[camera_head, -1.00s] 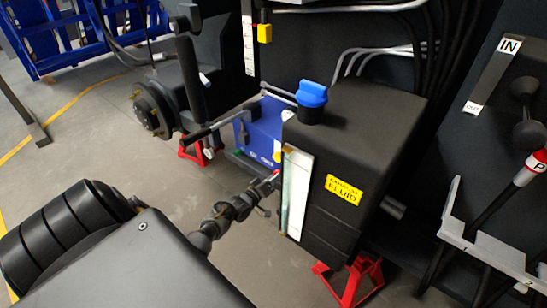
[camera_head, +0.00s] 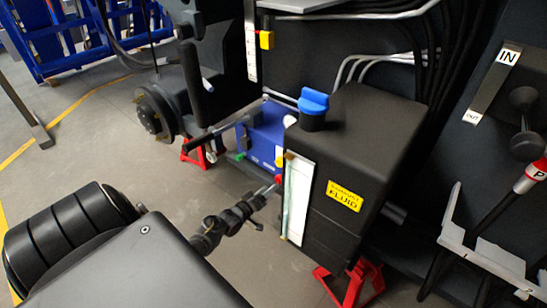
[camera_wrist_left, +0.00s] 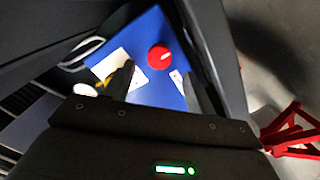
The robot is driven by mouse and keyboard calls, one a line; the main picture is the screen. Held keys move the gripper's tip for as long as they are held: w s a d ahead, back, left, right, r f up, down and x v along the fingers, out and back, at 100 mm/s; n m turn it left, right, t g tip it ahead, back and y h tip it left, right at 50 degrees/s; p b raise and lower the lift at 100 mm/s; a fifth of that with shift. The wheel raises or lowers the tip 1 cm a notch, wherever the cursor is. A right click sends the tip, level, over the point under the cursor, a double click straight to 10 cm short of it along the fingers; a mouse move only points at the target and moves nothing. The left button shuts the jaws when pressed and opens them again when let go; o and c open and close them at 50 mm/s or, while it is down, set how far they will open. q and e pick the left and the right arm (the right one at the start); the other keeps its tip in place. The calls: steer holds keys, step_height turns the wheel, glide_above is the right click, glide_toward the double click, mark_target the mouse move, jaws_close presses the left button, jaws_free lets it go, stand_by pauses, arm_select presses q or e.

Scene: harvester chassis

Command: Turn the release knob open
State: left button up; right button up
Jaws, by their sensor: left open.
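The release knob (camera_wrist_left: 159,56) is a round red knob with a small white mark. It sits on the face of a blue unit (camera_wrist_left: 157,24) in the left wrist view. In the head view the blue unit (camera_head: 265,135) stands behind the black fluid tank, and a small red spot shows near my gripper's tip. My left gripper (camera_wrist_left: 158,86) is open, its two dark fingers apart on either side below the knob; I see no contact. In the head view the left gripper (camera_head: 268,191) reaches toward the unit's lower part. My right gripper is not in view.
The black tank (camera_head: 345,190) with a blue cap (camera_head: 313,102) and yellow label stands close right of my left gripper. A red stand (camera_head: 350,284) is under it, another red stand (camera_head: 197,152) farther back. A grey bracket (camera_head: 485,250) is at right.

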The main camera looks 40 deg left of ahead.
arm_select(q)
steer(key=s, duration=0.5)
steer(key=shift+s, duration=0.4)
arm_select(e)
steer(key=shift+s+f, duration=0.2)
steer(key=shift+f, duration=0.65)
